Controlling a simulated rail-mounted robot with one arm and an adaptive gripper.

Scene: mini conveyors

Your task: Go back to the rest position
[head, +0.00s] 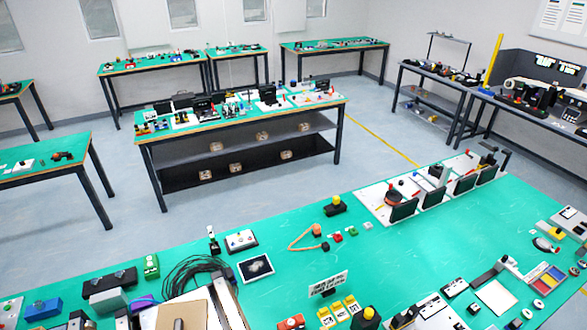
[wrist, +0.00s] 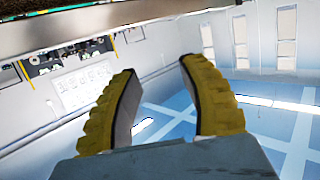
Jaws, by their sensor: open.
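My gripper (wrist: 157,70) shows in the wrist view with its two yellow ribbed fingers spread apart. Nothing is between them. Beyond the fingers are a blue floor with pale stripes, a white wall and tall windows, and the picture is tilted. No held object shows. I cannot make out my gripper in the head view.
A large green worktable (head: 310,270) fills the foreground, with a conveyor-like part at its lower left, small devices, and several upright panels at its far edge. Another green table (head: 243,119) stands behind it. Grey floor (head: 250,200) lies clear between them.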

